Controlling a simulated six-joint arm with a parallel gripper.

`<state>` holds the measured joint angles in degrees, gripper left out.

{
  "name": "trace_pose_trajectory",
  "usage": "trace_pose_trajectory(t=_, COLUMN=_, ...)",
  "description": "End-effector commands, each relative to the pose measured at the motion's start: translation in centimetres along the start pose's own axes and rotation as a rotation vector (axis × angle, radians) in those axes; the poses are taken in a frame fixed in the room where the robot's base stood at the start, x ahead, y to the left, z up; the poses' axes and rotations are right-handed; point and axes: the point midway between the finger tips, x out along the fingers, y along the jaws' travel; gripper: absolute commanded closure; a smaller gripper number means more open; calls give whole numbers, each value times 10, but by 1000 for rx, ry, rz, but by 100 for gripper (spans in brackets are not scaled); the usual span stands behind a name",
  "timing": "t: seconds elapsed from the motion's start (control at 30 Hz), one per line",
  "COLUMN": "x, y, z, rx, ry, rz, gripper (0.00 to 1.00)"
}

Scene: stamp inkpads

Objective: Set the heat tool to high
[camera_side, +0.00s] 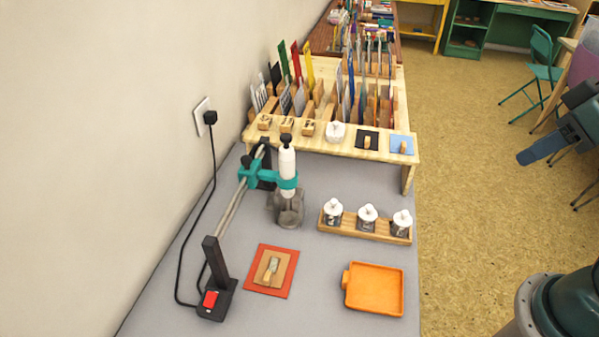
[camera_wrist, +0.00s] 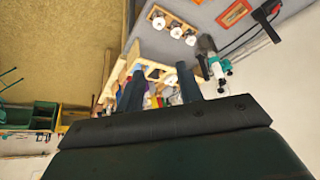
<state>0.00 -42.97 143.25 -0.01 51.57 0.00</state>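The heat tool (camera_side: 287,165) appears to be the white upright cylinder with a black top, held in a teal clamp (camera_side: 262,177) above a grey cup-like base (camera_side: 289,212). It also shows in the wrist view (camera_wrist: 215,68), right of my fingers. Its heat setting is too small to read. A black box with a red switch (camera_side: 210,299) stands at the front left, below a black post. My gripper (camera_side: 540,148) is at the right edge of the side view, far from the heat tool. In the wrist view my gripper (camera_wrist: 161,76) has two separated fingers with nothing held between them.
A wooden rack (camera_side: 338,146) with cards and tools stands behind. A wooden tray (camera_side: 364,230) of white-topped jars, an orange tray (camera_side: 374,290) and a red-orange pad (camera_side: 253,283) lie in front. A black cord (camera_side: 191,240) runs to the wall socket (camera_side: 203,117). Grey tabletop between them is clear.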

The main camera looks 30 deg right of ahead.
Motion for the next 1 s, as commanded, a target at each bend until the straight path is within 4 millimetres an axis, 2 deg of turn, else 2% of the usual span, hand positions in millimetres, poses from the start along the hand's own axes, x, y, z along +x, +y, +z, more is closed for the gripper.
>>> trace_pose_trajectory(t=0.03, x=0, y=0, z=0, rx=0, ry=0, rz=0, gripper=64)
trace_pose_trajectory(t=0.2, x=0, y=0, z=-2, rx=-8, ry=-1, rz=2, gripper=97)
trace_pose_trajectory(t=0.23, x=0, y=0, z=-4, rx=-12, ry=-1, rz=2, gripper=100)
trace_pose_trajectory(t=0.47, x=6, y=2, z=-29, rx=-87, ry=-10, rz=22, gripper=100)
trace_pose_trajectory(t=0.77, x=26, y=-1, z=-89, rx=-289, ry=-30, rz=85, gripper=100)
trace_pose_trajectory(t=1.0, x=52, y=-14, z=-136, rx=-473, ry=-52, rz=152, gripper=100)
